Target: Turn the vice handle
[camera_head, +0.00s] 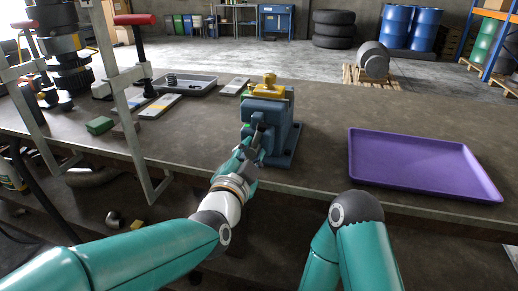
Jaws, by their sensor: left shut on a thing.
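The blue-grey vice (274,118) stands on the workbench near its front edge, just right of the picture's middle-left. A yellow brass-coloured part (269,87) sits at its top. My left gripper (254,138) is at the front face of the vice, shut on the vice handle. The handle is mostly hidden by the fingers, so its angle cannot be told. My right arm comes up from the bottom right, and its gripper is not in view.
A purple tray (420,163) lies empty on the bench at right. Clamps with red handles (135,19), a grey tray (185,86), flat boxes and a green block (100,125) are at left. The bench between vice and purple tray is clear.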

